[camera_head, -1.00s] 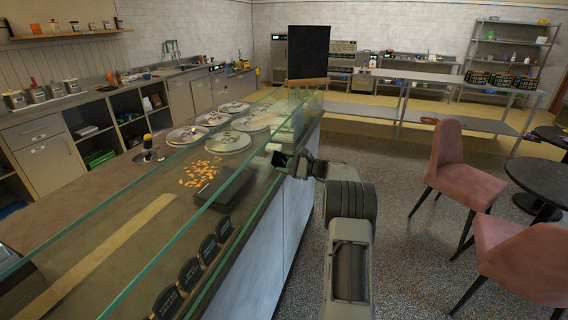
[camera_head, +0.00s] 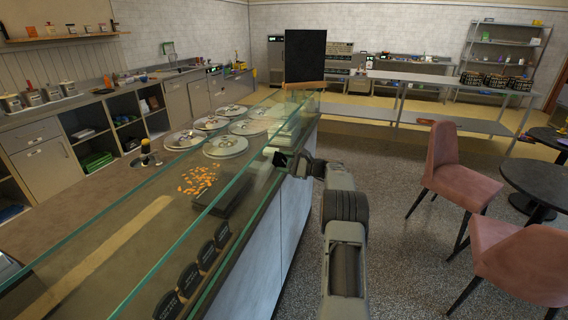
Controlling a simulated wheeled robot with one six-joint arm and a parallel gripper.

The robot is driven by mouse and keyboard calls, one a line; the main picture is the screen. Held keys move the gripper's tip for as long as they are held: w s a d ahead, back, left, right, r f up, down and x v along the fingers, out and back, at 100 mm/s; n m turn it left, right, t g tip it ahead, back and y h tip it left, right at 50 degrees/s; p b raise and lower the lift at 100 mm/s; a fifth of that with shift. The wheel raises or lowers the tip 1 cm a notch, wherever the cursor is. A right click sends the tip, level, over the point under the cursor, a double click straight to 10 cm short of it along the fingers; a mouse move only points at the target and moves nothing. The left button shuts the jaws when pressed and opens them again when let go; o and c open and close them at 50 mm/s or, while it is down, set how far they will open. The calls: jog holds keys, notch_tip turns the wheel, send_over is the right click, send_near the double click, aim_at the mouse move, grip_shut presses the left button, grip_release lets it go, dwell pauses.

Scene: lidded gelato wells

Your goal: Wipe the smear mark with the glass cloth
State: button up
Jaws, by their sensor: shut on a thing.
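My gripper (camera_head: 279,158) is at the glass front of the display counter, near its upper edge. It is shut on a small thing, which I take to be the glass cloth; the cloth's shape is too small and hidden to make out. A pale bit and a dark bit show at the jaws. The glass panel (camera_head: 170,240) runs along the counter. I cannot make out the smear mark on it. Whether the gripper touches the glass I cannot tell.
Round metal lids (camera_head: 225,146) and orange pieces (camera_head: 198,180) lie behind the glass. A black board (camera_head: 305,57) stands at the counter's far end. Pink chairs (camera_head: 441,160) and a dark round table (camera_head: 537,182) stand at right. The speckled floor (camera_head: 410,265) between is clear.

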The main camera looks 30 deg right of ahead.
aim_at(281, 163)
jog(key=shift+r, duration=0.1)
jog(key=shift+a+r+p, duration=0.1)
jog(key=shift+r+p, duration=0.3)
jog(key=shift+r, duration=0.35)
jog(key=shift+a+f, duration=0.1)
jog(key=shift+s+a+b, duration=0.2)
jog(key=shift+s+b, duration=0.05)
jog(key=shift+b, duration=0.35)
jog(key=shift+s+a+b, duration=0.65)
jog(key=shift+b, duration=0.05)
jog(key=shift+s+a, duration=0.2)
jog(key=shift+s, duration=0.15)
